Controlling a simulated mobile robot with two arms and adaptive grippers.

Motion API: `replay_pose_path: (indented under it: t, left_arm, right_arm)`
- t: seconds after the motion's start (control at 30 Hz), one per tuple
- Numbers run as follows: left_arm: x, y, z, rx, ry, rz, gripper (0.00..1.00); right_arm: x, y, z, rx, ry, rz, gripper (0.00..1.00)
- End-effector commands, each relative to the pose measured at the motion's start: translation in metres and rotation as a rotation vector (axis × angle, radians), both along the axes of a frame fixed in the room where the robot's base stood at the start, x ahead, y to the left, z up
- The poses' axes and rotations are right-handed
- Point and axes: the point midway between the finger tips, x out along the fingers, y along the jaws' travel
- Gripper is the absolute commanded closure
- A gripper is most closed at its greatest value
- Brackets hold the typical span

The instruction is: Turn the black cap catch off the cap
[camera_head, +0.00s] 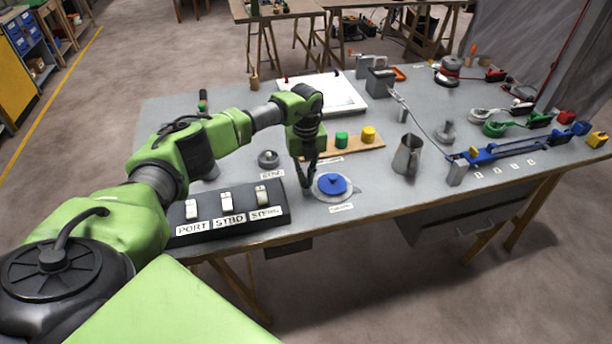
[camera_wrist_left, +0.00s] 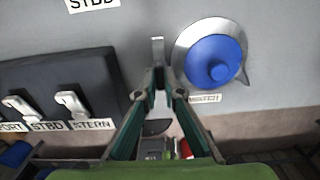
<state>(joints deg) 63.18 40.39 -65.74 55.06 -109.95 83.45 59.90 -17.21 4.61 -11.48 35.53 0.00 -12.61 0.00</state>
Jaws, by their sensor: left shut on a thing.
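The blue cap (camera_head: 333,184) sits in a grey ring on the bench near its front edge. In the left wrist view the blue cap (camera_wrist_left: 213,61) is right of the fingers, with a small pointed tab on its ring. My left gripper (camera_head: 307,184) reaches down just left of the ring. In the wrist view its fingers (camera_wrist_left: 158,76) are closed together on a narrow upright piece (camera_wrist_left: 157,49) beside the ring, apparently the cap catch. This piece looks light grey there, not black; the fingers hide much of it. My right gripper is not in view.
A dark switch box (camera_head: 232,216) with several white levers stands left of the gripper. A grey knob (camera_head: 268,158) and a wooden board (camera_head: 352,146) with green and yellow pieces are behind. A metal jug (camera_head: 407,155) stands to the right. Bench around the jug is clear.

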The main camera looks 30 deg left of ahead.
Motion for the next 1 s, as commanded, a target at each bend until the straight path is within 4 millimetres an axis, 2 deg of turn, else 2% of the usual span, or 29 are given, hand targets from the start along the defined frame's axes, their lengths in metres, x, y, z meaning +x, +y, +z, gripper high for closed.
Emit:
replay_pose_path:
  t: [0.57,0.6,0.67,1.0]
  left_arm:
    - [0.0010,0.0006,0.0008,0.000,-0.003,0.038,1.00]
    - [0.0010,0.0006,0.0008,0.000,-0.003,0.038,0.89]
    - [0.0010,0.0006,0.0009,0.000,-0.003,0.037,0.75]
    - [0.0005,0.0002,0.0011,0.000,-0.001,0.035,0.75]
  right_arm:
    - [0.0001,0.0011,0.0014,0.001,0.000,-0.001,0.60]
    - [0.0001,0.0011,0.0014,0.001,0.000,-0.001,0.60]
    - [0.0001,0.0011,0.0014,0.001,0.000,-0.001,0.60]
    - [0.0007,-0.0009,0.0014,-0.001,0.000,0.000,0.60]
